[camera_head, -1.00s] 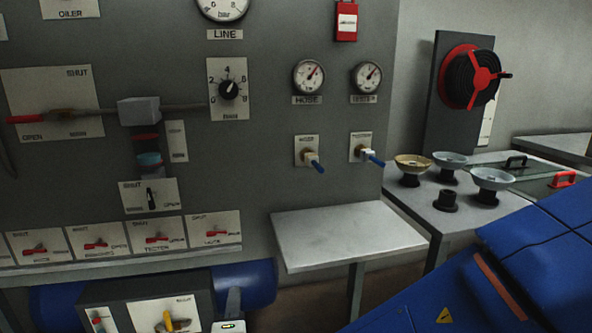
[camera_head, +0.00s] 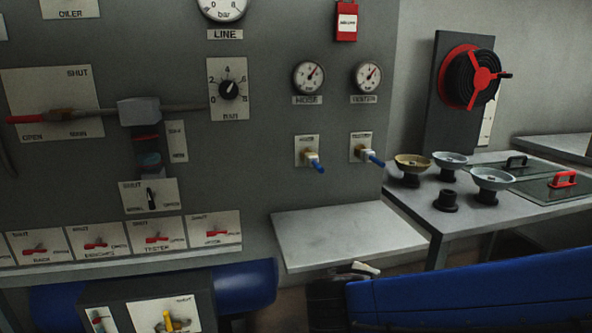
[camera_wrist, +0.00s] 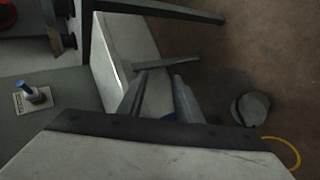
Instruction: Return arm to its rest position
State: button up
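My gripper (camera_wrist: 160,85) shows in the wrist view with its two grey fingers apart. Nothing is seen held between them. Part of the pale shelf (camera_wrist: 120,50) lies beyond the fingers. In the head view my blue arm link crosses the lower right, with a dark joint at its left end below the shelf (camera_head: 345,235). The fingers cannot be made out in the head view.
The grey panel carries two blue-handled valves (camera_head: 314,161) above the shelf. A side table (camera_head: 470,213) with several bowls stands at the right. A blue cylinder (camera_head: 247,287) and a dark box lie low at left.

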jog(key=s+d+m+g+y, duration=0.4)
jog(key=s+d+m+y, duration=0.1)
jog(key=s+d+m, duration=0.6)
jog(key=shift+s+d, duration=0.65)
jog(key=shift+d, duration=0.75)
